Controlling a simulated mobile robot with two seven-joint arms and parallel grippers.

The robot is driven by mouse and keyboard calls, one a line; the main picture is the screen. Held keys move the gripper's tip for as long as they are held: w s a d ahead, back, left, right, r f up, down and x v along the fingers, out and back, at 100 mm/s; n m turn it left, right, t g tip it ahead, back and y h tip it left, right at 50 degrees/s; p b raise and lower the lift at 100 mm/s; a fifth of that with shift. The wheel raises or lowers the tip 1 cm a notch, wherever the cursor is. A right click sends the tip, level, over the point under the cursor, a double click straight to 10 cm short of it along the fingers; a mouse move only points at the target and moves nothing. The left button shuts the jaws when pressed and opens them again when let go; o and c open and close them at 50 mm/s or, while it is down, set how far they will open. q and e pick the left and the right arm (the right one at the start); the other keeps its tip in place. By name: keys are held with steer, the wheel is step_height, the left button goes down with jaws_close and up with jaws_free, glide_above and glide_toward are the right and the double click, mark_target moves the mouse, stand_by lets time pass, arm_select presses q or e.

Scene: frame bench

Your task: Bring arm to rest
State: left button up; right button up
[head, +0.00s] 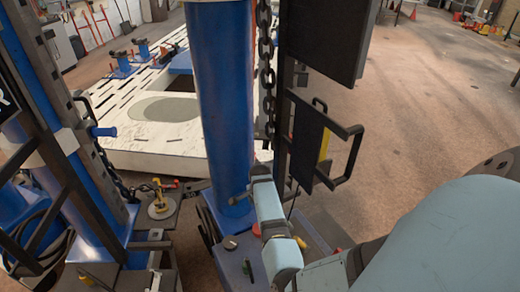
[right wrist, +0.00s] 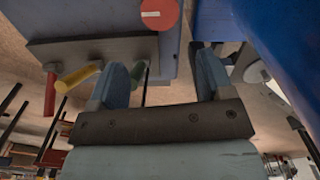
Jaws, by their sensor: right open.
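My right arm (head: 270,215) comes in from the lower right of the head view, with its pale blue links bent up in front of the blue column (head: 222,100). In the right wrist view my right gripper (right wrist: 163,62) shows two blue fingers spread apart. A thin dark rod or cable shows between the fingers; I cannot tell whether it is in the gap or behind it. I see nothing clearly held. My left gripper is in neither view.
A blue base box (head: 240,258) with red and yellow knobs is close to my right arm. A chain (head: 267,70) and a dark panel with a handle (head: 320,140) stand beside the column. A slotted white table (head: 150,150) is behind. Open floor (head: 430,100) lies right.

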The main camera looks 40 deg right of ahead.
stand_by(0.5)
steer(key=s+r+n+t+h, duration=0.1)
steer(key=s+r+n+h, duration=0.2)
steer(key=s+r+n, duration=0.55)
steer(key=s+a+r+n+t+y, duration=0.1)
steer(key=s+a+r+n+y, duration=0.1)
steer(key=s+a+r+n, duration=0.6)
steer(key=s+a+r+n+t+y, duration=0.15)
steer(key=s+a+n, duration=0.35)
steer(key=s+a, duration=0.8)
steer(key=w+a+f+t+y+p, duration=0.2)
steer(key=w+a+f+t, duration=0.4)
steer(key=f, duration=0.4)
steer(key=shift+w+a+n+t+y+p, duration=0.2)
steer(key=shift+n+t+y+p, duration=0.2)
steer(key=shift+t+p, duration=0.35)
